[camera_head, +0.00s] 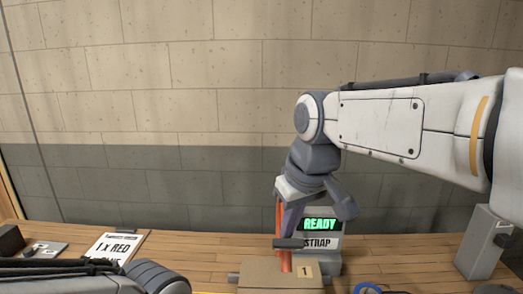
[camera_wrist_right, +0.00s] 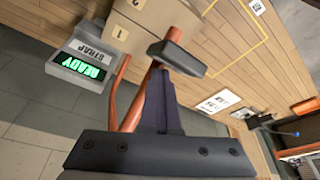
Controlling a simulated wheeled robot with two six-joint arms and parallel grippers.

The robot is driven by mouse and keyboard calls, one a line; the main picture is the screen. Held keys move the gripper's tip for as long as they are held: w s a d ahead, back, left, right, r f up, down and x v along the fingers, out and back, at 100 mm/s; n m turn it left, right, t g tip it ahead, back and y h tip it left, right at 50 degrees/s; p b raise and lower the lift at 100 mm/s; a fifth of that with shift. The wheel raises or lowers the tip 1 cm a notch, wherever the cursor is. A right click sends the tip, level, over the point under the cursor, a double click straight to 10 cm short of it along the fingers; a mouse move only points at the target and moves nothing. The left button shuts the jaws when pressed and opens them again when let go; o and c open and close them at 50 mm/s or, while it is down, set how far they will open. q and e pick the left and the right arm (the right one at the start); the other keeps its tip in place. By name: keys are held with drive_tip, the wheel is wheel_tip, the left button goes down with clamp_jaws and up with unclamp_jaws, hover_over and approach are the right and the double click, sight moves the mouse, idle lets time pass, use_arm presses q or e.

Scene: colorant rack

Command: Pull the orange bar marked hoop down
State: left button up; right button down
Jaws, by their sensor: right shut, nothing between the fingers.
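The orange bar (camera_head: 279,222) is a hoop standing upright behind the cardboard box, in front of the strap machine. Part of it is hidden behind my right gripper. In the right wrist view, two orange lengths (camera_wrist_right: 120,78) show, running from near the box towards the gripper's base. My right gripper (camera_head: 289,243) points down at the hoop, its fingers shut with nothing between them. Its dark fingertip pad (camera_wrist_right: 178,57) overlaps the hoop in the picture; I cannot tell whether they touch. My left gripper is not in view; only part of my left arm shows at lower left.
The strap machine (camera_head: 328,257) has a lit green READY display. The cardboard box (camera_head: 262,275) carries number labels. A "1 x RED" card (camera_head: 117,247) lies left on the wooden bench. A grey post (camera_head: 482,242) stands right. A brick wall is behind.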

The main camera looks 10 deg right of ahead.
drive_tip(key=shift+w+r+p, duration=0.65)
drive_tip(key=shift+r+p, duration=0.3)
drive_tip(key=shift+p, duration=0.05)
drive_tip(key=r+p, duration=0.1)
drive_tip(key=w+r+p, duration=0.1)
drive_tip(key=r+p, duration=0.2)
drive_tip(key=r, duration=0.1)
drive_tip(key=shift+w+d+p, duration=0.25)
drive_tip(key=shift+p, duration=0.05)
drive_tip(key=shift+f, duration=0.1)
